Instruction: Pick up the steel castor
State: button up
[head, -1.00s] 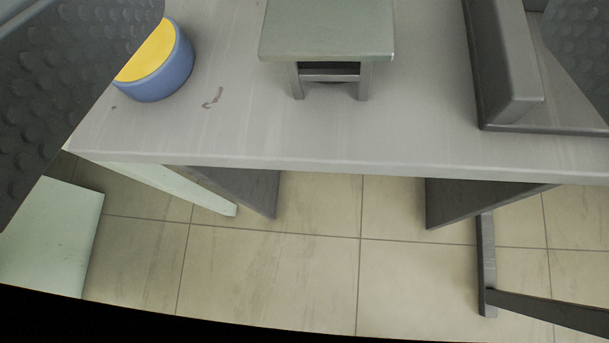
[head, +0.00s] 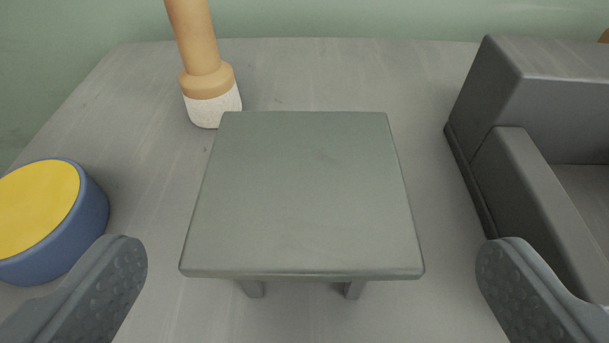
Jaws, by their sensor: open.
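I cannot make out a steel castor in the head view. My gripper (head: 312,248) is open, with one dark, dimpled finger at the lower left and the other at the lower right. Nothing is between the fingers at their own level that I can tell. A small grey-green stool (head: 305,190) with a square flat top stands in the middle of the picture, beyond and between the fingertips. Its top hides the surface beneath and behind it.
A grey tabletop (head: 330,75) carries everything. A blue round block with a yellow top (head: 40,205) is at left. A tan post with a white speckled foot (head: 205,75) stands behind. A dark grey sofa-like piece (head: 545,90) is at right. A green wall (head: 380,18) is behind.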

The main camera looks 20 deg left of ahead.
aim_at(304, 197)
jog(key=shift+r+b+x, duration=0.2)
jog(key=shift+b+x, duration=0.05)
jog(key=shift+x, duration=1)
jog(key=shift+r+b+x, duration=0.2)
jog(key=shift+b+x, duration=0.05)
jog(key=shift+x, duration=1.05)
jog(key=shift+w+a, duration=0.1)
jog(key=shift+a, duration=0.05)
jog(key=c, duration=1.3)
